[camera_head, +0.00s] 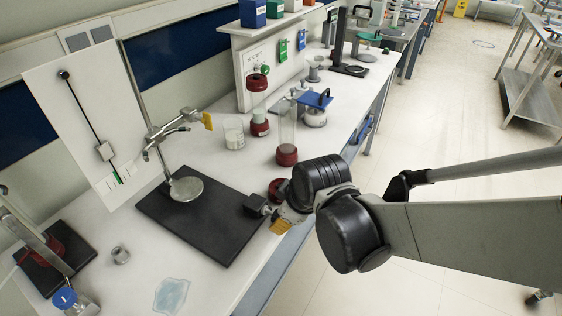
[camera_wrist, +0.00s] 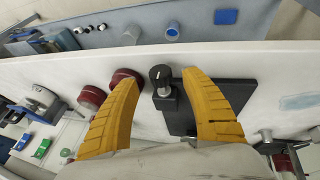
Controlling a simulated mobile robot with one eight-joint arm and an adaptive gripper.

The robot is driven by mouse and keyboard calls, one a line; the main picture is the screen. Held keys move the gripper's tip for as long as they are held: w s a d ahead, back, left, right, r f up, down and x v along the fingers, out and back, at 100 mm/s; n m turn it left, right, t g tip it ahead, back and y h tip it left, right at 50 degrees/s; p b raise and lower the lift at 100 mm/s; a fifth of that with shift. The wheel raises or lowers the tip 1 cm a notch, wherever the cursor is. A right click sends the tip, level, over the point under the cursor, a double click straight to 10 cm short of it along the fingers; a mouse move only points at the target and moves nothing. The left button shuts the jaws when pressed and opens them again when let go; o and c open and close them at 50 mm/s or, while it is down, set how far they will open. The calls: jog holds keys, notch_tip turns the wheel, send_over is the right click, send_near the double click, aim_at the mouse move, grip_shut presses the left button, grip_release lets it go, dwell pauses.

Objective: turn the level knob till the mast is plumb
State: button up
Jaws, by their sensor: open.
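The level knob (camera_head: 256,204) is a small black knob on the right edge of a dark base plate (camera_head: 205,225). In the wrist view the knob (camera_wrist: 160,76) has a white mark on its top and sits on a dark block. The mast (camera_head: 143,105) is a thin grey rod rising from the plate, leaning left in the picture. Behind it a white board (camera_head: 85,120) carries a black pendulum line (camera_head: 84,110) with a block and a green tip near marks. My gripper (camera_wrist: 160,100) is open, its yellow fingers apart on either side of the knob in the picture; contact is not visible.
A clamp (camera_head: 170,130) with a yellow end and a round pale disc (camera_head: 186,189) are by the mast. Red-based glass columns (camera_head: 287,140) and a beaker (camera_head: 233,133) stand behind. A loose metal nut (camera_head: 120,254) and a bluish patch (camera_head: 171,295) lie in front.

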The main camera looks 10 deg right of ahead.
jog(key=v, duration=0.7)
jog(key=shift+r, duration=0.15)
jog(key=shift+s, duration=0.1)
